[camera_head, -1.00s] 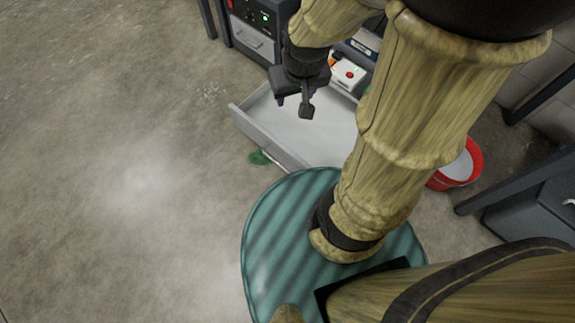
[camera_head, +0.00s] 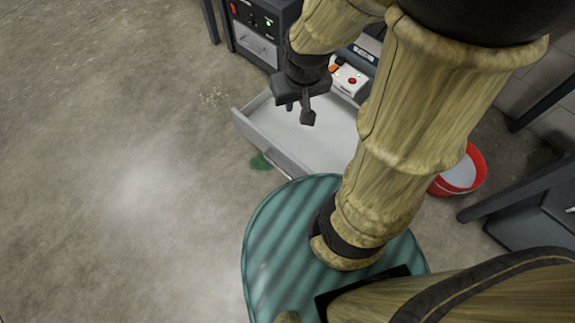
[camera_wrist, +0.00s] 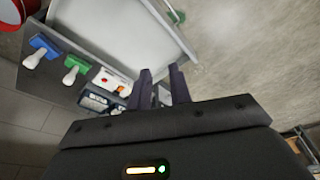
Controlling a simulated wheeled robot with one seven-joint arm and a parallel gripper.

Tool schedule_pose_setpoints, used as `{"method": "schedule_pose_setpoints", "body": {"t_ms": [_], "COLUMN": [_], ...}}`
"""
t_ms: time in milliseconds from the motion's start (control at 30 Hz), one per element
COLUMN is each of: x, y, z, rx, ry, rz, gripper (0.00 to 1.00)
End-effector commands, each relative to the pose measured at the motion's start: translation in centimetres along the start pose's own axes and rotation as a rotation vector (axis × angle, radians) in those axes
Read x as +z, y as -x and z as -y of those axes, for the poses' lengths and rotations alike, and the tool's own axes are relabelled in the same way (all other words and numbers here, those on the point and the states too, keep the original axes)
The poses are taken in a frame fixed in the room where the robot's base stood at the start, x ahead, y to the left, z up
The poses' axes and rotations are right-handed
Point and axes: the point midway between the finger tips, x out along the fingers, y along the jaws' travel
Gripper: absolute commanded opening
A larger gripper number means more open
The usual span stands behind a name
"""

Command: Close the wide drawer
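The wide drawer (camera_head: 262,143) is pulled out from the grey cabinet in the middle of the head view. Its pale inside looks empty where it shows; my arm hides its right part. In the wrist view the drawer (camera_wrist: 120,28) lies at the top, beyond the fingers. My gripper (camera_head: 298,110) hangs over the drawer in the head view, fingers pointing down. In the wrist view the two dark fingers of my gripper (camera_wrist: 163,88) stand apart with nothing between them. I cannot tell exactly how high they are above the drawer, and I see no contact.
A white box with a red button (camera_head: 349,79) sits behind the drawer. A red bucket (camera_head: 475,170) stands to the right, near table legs. A green patch (camera_head: 260,161) lies by the drawer front. Left floor is clear.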

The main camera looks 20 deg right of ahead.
Motion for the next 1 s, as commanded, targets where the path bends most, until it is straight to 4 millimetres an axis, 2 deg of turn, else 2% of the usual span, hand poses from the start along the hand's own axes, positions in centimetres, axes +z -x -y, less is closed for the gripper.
{"method": "schedule_pose_setpoints", "body": {"t_ms": [33,100,567,1000], "x": [0.0,0.1,1.9,4.6], "y": [-0.5,-1.4,-9.6,-17.2], "z": [0.3,0.9,5.8,9.1], "rx": [0.0,0.002,0.088,0.287], "ry": [0.018,0.056,0.443,0.828], "rz": [0.018,0.055,0.407,0.704], "gripper": [0.1,0.0,0.0,0.0]}}
